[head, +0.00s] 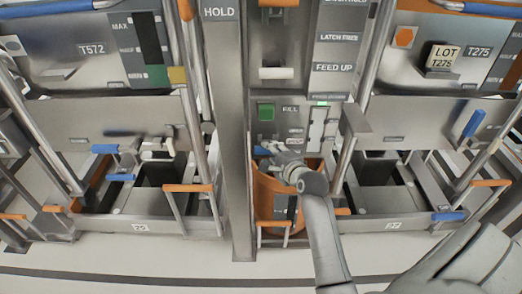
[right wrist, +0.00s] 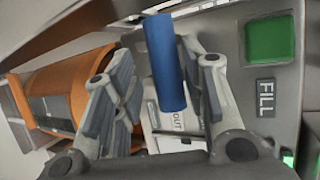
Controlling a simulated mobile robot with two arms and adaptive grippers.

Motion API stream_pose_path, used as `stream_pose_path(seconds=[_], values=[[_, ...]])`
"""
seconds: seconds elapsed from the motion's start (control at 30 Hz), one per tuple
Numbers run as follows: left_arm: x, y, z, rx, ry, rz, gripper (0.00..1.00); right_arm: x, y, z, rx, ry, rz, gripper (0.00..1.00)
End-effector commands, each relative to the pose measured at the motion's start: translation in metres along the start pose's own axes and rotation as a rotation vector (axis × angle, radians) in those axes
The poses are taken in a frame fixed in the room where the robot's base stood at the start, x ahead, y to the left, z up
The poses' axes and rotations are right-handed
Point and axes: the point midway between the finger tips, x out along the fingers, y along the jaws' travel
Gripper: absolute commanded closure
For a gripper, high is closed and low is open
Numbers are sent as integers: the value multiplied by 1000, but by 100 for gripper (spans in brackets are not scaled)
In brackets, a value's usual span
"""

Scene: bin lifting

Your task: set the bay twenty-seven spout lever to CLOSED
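My right gripper (head: 281,153) is at the middle bay, under the green FILL button. The right wrist view shows its two fingers (right wrist: 160,85) apart, with a blue lever handle (right wrist: 166,60) between or just beyond them. I cannot tell whether they touch it. Part of this handle (head: 261,150) shows left of the gripper in the head view. The right bay's plate (head: 393,225) seems to read 27, though small. That bay has a tilted blue lever (head: 473,125) on its upper right side. I can read no CLOSED mark.
An orange bin (head: 268,190) stands below my right gripper; it also shows in the wrist view (right wrist: 75,85). A post (head: 233,120) stands left of it and metal bars (head: 345,150) to its right. The left bay's plate (head: 140,227) reads 25. The front floor is clear at left.

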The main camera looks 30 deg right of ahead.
Motion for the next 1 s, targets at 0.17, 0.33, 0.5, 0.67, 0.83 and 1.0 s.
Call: stream_pose_path(seconds=[0.17,0.33,0.5,0.67,0.83,1.0], values=[[-17,-1,-14,-2,15,-2,100,31,1,0,-3,-1,0,60],[-32,-2,-23,-4,23,-3,100,50,1,0,-2,0,0,60],[-41,-2,-27,-5,26,-4,100,59,0,0,-3,0,0,60],[-43,-2,-28,-5,28,-4,100,61,0,0,-3,1,0,60],[-43,-2,-28,-5,27,-4,100,61,0,0,-3,0,0,60],[-43,-2,-28,-5,28,-4,100,61,0,0,-3,0,0,82]])
